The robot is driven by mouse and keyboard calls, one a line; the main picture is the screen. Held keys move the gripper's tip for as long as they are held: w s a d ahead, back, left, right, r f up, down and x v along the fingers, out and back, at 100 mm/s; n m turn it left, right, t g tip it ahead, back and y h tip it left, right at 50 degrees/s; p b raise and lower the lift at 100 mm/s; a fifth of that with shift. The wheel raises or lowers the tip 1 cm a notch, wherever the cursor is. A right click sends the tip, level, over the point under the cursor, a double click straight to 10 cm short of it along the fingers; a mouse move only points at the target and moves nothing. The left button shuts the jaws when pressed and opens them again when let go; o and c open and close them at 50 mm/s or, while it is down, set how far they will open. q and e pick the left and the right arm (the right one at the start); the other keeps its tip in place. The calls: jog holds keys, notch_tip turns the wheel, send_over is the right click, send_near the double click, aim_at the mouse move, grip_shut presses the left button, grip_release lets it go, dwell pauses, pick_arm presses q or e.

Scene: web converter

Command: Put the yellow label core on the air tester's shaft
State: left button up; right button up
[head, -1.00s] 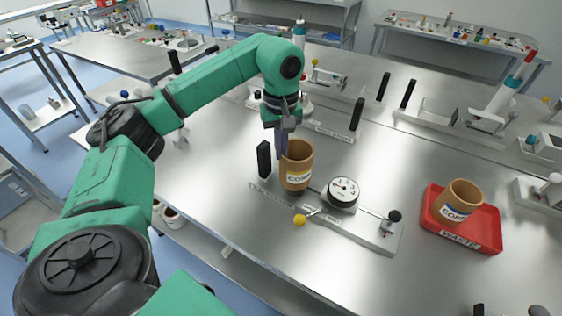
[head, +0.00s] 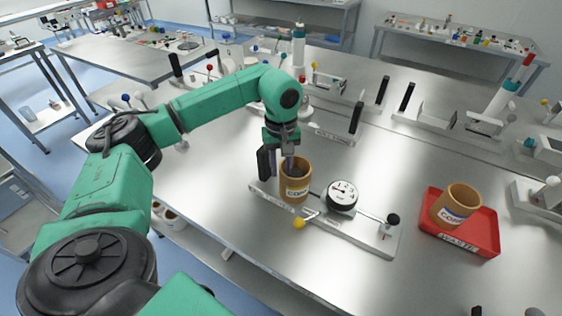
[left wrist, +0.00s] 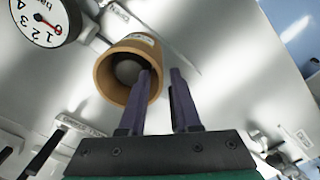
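A brown core (head: 295,184) with a pale label stands upright at the left end of the air tester (head: 345,229), left of its dial gauge (head: 342,195). I cannot clearly tell the label's stripe colour. In the left wrist view, a round grey end shows inside the core (left wrist: 105,78), so the core appears to be around the shaft; the rest of the shaft is hidden. My left gripper (head: 281,163) is open at the core's rim, its fingers apart on either side of the wall, one over the mouth and one outside (left wrist: 160,72). My right gripper is not in view.
A second brown core (head: 457,204) stands in the red waste tray (head: 480,236) at the right. A black upright plate (head: 264,163) is close left of my gripper. Other fixtures stand behind; the front bench is clear.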

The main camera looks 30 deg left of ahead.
pick_arm(q)
notch_tip(320, 180, up, 12)
jog(key=b, duration=0.1)
jog(key=shift+r, duration=0.15)
dwell(0.3)
